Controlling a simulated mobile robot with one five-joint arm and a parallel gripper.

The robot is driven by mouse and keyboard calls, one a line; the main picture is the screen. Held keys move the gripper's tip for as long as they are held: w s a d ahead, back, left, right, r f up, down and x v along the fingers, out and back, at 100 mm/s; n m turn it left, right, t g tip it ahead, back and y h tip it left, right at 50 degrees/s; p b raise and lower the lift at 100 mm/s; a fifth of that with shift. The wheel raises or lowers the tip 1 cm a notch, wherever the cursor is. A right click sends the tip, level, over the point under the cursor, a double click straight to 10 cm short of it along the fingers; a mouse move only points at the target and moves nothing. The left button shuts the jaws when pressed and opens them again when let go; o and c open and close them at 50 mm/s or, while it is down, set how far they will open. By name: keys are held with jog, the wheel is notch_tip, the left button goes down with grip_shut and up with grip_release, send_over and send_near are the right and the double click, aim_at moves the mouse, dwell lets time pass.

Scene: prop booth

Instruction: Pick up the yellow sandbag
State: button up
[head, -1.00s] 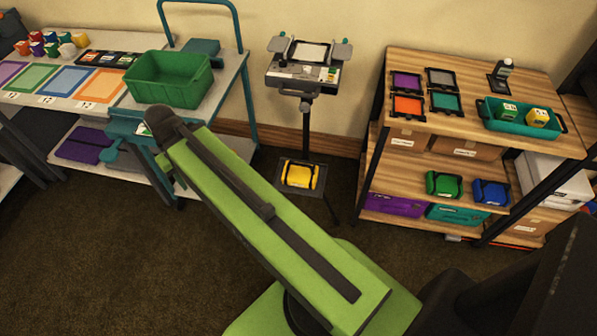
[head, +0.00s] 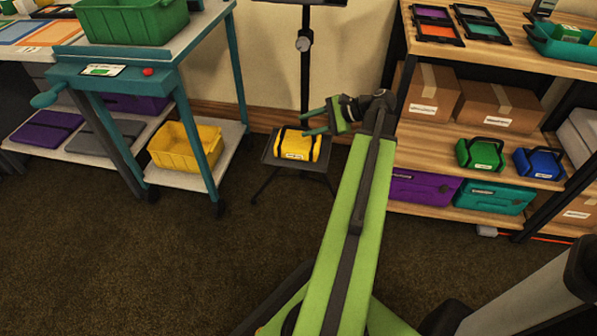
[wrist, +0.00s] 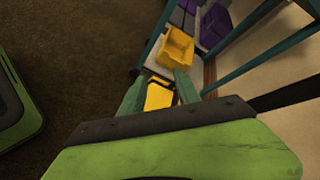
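The yellow sandbag (head: 298,146) with black straps and a white label lies on the small dark low platform (head: 322,168) at the foot of the stand. My gripper (head: 304,124) is open and empty, above and to the right of the sandbag, with its fingers pointing left. In the wrist view the sandbag (wrist: 159,95) shows beyond and between the two teal fingers (wrist: 158,90). The lower part of the sandbag is hidden there by my gripper body. I see no contact between the fingers and the sandbag.
The stand's pole (head: 305,75) rises behind the sandbag. A teal cart (head: 235,75) with a yellow bin (head: 178,148) on its lower shelf stands left. A wooden shelf unit (head: 440,140) with green (head: 480,153) and blue (head: 540,163) sandbags stands right. The floor in front is clear.

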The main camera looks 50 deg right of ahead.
jog(key=s+d+f+m+t+h+b, duration=0.2)
jog(key=s+d+f+m+t+b, duration=0.15)
jog(key=s+d, duration=0.45)
jog(key=b, duration=0.4)
send_near(303, 128)
jog(key=x, duration=0.6)
jog(key=shift+w+a+f, duration=0.2)
jog(key=shift+w+a, duration=0.05)
jog(key=shift+w, duration=0.05)
jog(key=b+x, duration=0.2)
jog(key=x, duration=0.3)
jog(key=shift+w+f, duration=0.1)
grip_shut()
